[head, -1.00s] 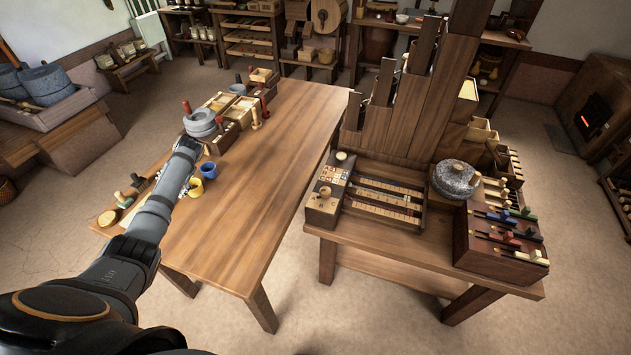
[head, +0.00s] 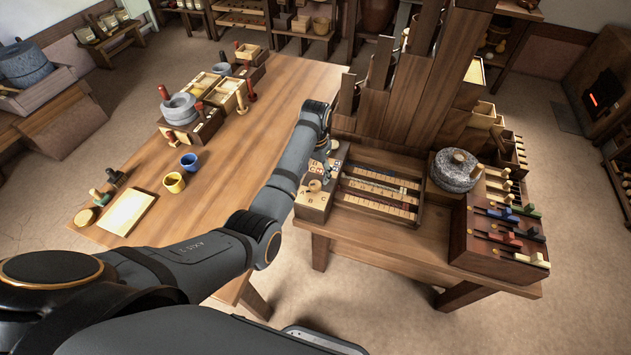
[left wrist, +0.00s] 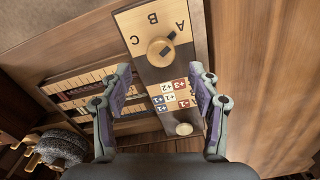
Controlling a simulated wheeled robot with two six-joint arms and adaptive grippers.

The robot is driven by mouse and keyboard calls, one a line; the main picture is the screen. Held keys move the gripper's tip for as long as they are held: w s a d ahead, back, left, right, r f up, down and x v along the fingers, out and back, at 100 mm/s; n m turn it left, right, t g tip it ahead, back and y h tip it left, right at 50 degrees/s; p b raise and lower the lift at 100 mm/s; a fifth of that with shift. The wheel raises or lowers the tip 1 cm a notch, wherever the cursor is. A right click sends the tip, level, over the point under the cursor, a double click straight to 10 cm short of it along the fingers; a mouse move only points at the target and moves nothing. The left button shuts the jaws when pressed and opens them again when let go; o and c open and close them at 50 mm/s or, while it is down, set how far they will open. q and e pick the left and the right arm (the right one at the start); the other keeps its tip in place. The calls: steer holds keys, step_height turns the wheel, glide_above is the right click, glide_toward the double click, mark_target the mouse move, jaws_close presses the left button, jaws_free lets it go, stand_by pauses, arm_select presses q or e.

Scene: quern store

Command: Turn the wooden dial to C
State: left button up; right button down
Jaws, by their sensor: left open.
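The round wooden dial (head: 315,186) sits on the light top of a box at the left end of the right-hand table. In the left wrist view the dial (left wrist: 158,54) has a dark pointer mark aimed toward the letter A (left wrist: 181,26). The letters B (left wrist: 153,18) and C (left wrist: 135,40) stand around it. My left gripper (head: 328,170) is over this box. In the left wrist view its open fingers (left wrist: 161,73) lie either side of the box panel, with the dial between and slightly beyond the tips; they appear empty. My right gripper is not in view.
Number tiles (left wrist: 172,94) and a pale round knob (left wrist: 184,128) lie on the same panel. A slotted tray (head: 378,192), tall wooden pipes (head: 376,95) and a grey millstone (head: 455,171) stand nearby. The left table (head: 235,160) has cups and boxes.

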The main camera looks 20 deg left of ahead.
mark_target(315, 184)
arm_select(q)
step_height(315, 184, down, 5)
steer(key=shift+a+r, duration=0.1)
steer(key=shift+f, duration=0.5)
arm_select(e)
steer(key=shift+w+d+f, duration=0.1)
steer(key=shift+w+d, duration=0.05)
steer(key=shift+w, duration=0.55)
arm_select(q)
steer(key=shift+c, duration=0.3)
steer(key=c, duration=1.1)
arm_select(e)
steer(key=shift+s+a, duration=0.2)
